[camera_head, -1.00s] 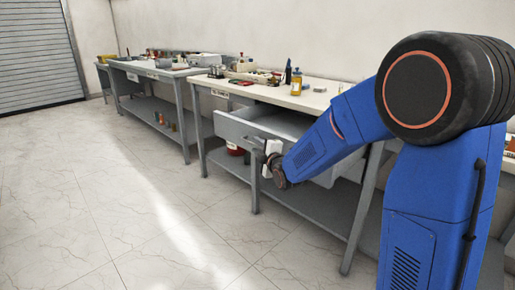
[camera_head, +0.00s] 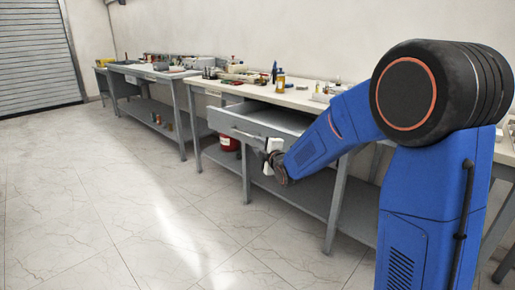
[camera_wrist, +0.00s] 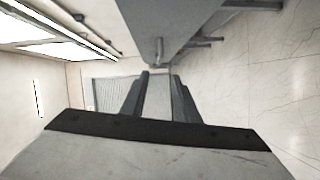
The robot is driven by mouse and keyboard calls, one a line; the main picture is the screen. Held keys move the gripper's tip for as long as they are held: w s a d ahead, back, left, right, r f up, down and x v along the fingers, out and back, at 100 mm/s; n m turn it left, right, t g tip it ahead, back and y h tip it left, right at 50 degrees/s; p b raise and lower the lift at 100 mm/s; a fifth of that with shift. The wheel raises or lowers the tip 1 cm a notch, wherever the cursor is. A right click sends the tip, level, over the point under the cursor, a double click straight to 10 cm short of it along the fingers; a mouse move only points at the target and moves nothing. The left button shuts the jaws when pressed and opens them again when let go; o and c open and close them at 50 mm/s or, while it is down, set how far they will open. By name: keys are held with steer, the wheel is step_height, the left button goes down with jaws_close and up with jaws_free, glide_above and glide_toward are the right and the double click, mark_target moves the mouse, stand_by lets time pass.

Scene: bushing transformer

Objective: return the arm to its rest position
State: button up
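My blue arm reaches left from the right side of the head view, bent low in front of the workbench. My gripper (camera_head: 270,152) is beside the front of an open grey drawer (camera_head: 233,124) under the white bench top. In the wrist view my gripper (camera_wrist: 160,76) has its two dark fingers apart, with nothing held between them. A small grey handle-like part (camera_wrist: 159,50) shows just past the fingertips, on the edge of a grey panel. Whether the gripper touches the drawer is hard to tell.
The workbench (camera_head: 310,102) carries bottles and small items. A second bench (camera_head: 160,73) stands farther left. A red bucket (camera_head: 229,143) sits on the lower shelf. The tiled floor (camera_head: 110,200) at left is clear up to a roller shutter (camera_head: 38,55).

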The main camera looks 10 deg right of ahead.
steer(key=shift+s+d, duration=0.1)
steer(key=shift+s, duration=0.4)
steer(key=s+d+m+g+h, duration=0.25)
steer(key=s+d+m, duration=0.25)
steer(key=s, duration=0.5)
steer(key=s+d+m+g+h, duration=0.1)
steer(key=s+d+m+g, duration=0.25)
steer(key=s, duration=0.65)
steer(key=s+d+f+m+g, duration=0.1)
steer(key=s+m+g, duration=0.1)
steer(key=s, duration=0.8)
steer(key=s+d+f+m+g, duration=0.1)
steer(key=s+m, duration=0.4)
steer(key=s, duration=0.6)
steer(key=s+d+f+m+g, duration=0.2)
steer(key=s+f+m, duration=0.1)
steer(key=s, duration=0.8)
steer(key=shift+d+f+g+h, duration=0.25)
steer(key=shift+d+g+h, duration=0.1)
steer(key=shift+h, duration=0.1)
